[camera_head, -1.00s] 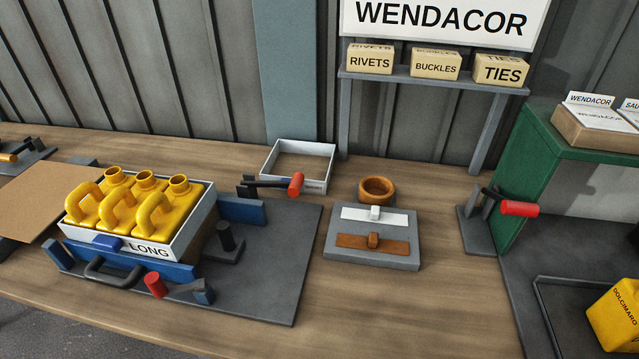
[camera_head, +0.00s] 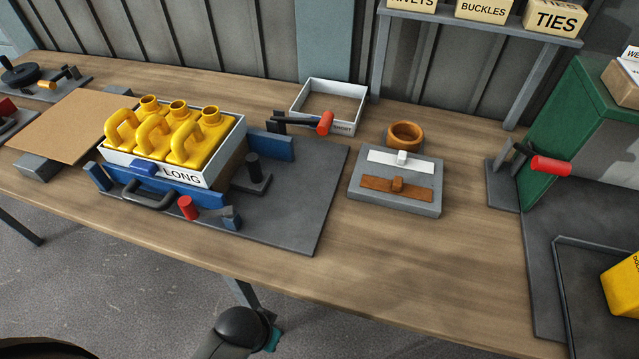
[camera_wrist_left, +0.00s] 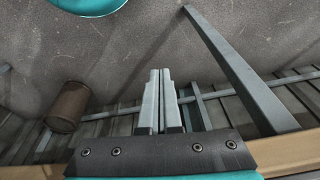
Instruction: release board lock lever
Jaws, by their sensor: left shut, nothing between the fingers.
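Several levers are in the head view, and I cannot tell which is the board lock. One red-handled lever (camera_head: 325,123) is at the back of the dark base plate (camera_head: 290,210). Another red handle (camera_head: 188,208) stands at its front, by the blue rail. A third red-handled lever (camera_head: 551,166) is beside the green stand. A brown board (camera_head: 72,126) lies at the left, with a red-topped part (camera_head: 6,106) partly cut off beside it. My left gripper (camera_wrist_left: 158,72) is shut and empty in the left wrist view, over the floor, away from the levers. My right gripper is out of view.
A white crate marked LONG (camera_head: 200,178) holds yellow jerry cans (camera_head: 160,135). An empty white tray (camera_head: 330,98), a wooden ring (camera_head: 405,133) and a grey block with two strips (camera_head: 400,205) stand right of it. The front table stretch is clear.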

